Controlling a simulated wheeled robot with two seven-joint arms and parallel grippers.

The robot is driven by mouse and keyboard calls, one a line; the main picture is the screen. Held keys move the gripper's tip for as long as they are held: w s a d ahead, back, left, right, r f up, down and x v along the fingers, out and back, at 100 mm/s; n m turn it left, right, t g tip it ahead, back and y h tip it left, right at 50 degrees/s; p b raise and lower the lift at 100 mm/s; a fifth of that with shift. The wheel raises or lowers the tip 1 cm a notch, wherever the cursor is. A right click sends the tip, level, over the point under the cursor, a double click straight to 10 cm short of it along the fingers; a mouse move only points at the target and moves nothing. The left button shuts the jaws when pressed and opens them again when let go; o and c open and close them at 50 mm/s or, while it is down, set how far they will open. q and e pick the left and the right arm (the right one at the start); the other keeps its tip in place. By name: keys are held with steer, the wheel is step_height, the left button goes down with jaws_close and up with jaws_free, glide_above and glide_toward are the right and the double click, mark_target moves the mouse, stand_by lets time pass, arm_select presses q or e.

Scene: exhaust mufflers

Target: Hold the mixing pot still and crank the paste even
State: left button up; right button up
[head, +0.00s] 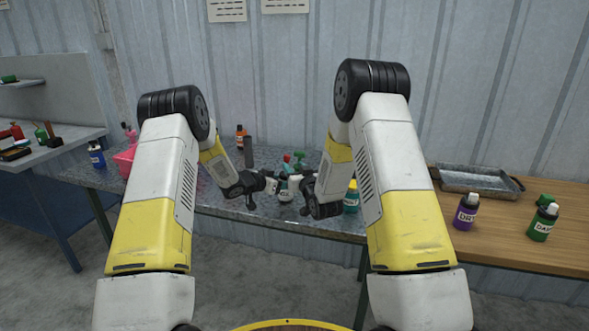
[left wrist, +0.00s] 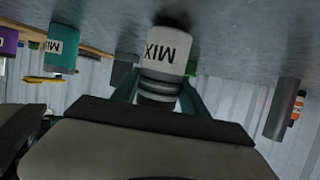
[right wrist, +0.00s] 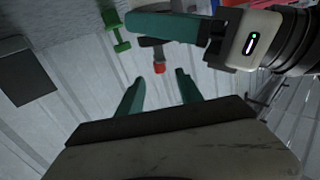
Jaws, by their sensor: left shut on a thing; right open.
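The mixing pot (left wrist: 167,48), white with a black "MIX" label, stands on the grey table; it shows small in the head view (head: 285,195). My left gripper (left wrist: 160,92) is shut on the pot, one teal finger on each side. My right gripper (right wrist: 157,88) is open with nothing between its fingers. It is just to the right of the pot in the head view (head: 308,188). In the right wrist view a grey bar with a red tip (right wrist: 159,67) lies beyond its fingers; I cannot tell whether this is the crank. The paste is hidden.
A teal bottle (head: 351,198) stands right of the pot. An orange bottle (head: 240,137) and a dark cylinder (head: 248,152) are behind. A pink container (head: 124,158) is at left. The wooden table at right holds a metal tray (head: 478,181) and purple (head: 466,212) and green (head: 543,222) bottles.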

steer(key=w+r+n+y, duration=0.1)
steer(key=n, duration=0.1)
steer(key=w+r+n+y, duration=0.1)
steer(key=r+n, duration=0.1)
steer(key=n, duration=0.1)
steer(key=w+r+n+y, duration=0.1)
steer(key=w+n+y, duration=0.1)
steer(key=n, duration=0.1)
steer(key=shift+a+r, duration=0.2)
steer(key=shift+a, duration=0.1)
step_height(320, 180, up, 4)
steer(key=w+n+g+y, duration=0.3)
steer(key=n+y, duration=0.2)
steer(key=n, duration=0.9)
steer(key=n+g+h, duration=0.1)
steer(key=n+g, duration=0.9)
steer(key=n, duration=1.5)
glide_toward(287, 157)
steer(key=shift+t, duration=0.3)
steer(key=x, duration=1)
steer(key=shift+w+a+f, duration=0.15)
steer(key=shift+w+f, duration=0.15)
steer(key=shift+w, duration=0.1)
steer(key=shift+c, duration=0.2)
jaws_close()
